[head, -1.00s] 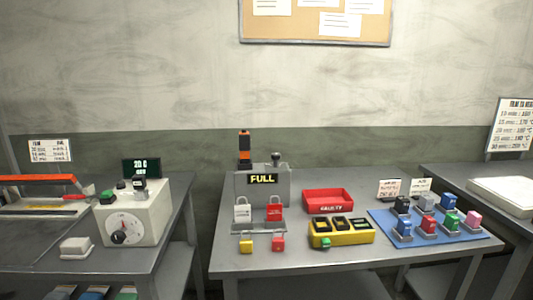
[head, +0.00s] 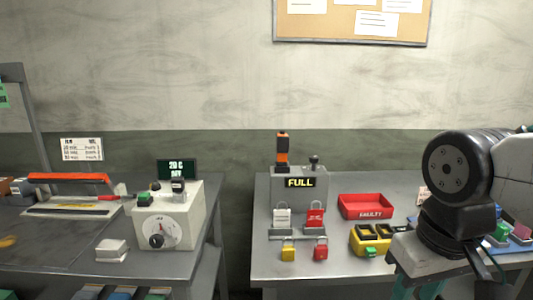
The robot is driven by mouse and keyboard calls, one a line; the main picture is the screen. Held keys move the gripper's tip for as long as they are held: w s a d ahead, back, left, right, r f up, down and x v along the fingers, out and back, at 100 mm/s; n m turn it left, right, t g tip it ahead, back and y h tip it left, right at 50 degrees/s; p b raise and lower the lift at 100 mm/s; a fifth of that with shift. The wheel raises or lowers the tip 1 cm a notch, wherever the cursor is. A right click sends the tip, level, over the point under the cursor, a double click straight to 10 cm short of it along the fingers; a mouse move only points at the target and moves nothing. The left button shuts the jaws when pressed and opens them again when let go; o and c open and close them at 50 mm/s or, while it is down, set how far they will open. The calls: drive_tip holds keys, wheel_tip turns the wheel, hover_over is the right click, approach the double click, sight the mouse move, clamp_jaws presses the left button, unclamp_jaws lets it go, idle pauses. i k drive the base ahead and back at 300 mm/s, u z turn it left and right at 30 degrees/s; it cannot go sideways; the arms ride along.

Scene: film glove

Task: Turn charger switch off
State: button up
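A grey unit with a lit FULL sign (head: 300,183), apparently the charger, stands at the back of the middle table. A dark lever with a round knob (head: 314,161) stands up from its top right and looks like its switch. An orange and black handheld device (head: 283,149) stands upright at its top left. My gripper is not in view. Part of my arm shows large at the right, well apart from the charger.
A red FAULTY tray (head: 365,206), a yellow slotted box (head: 371,239) and small red and yellow padlocks (head: 320,249) share the table. A white dial box (head: 165,226) stands on the left table. My arm hides the table's right part.

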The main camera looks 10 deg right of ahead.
sight(313, 159)
drive_tip(key=u, duration=0.3)
drive_tip(key=i, duration=0.85)
drive_tip(key=z, duration=0.05)
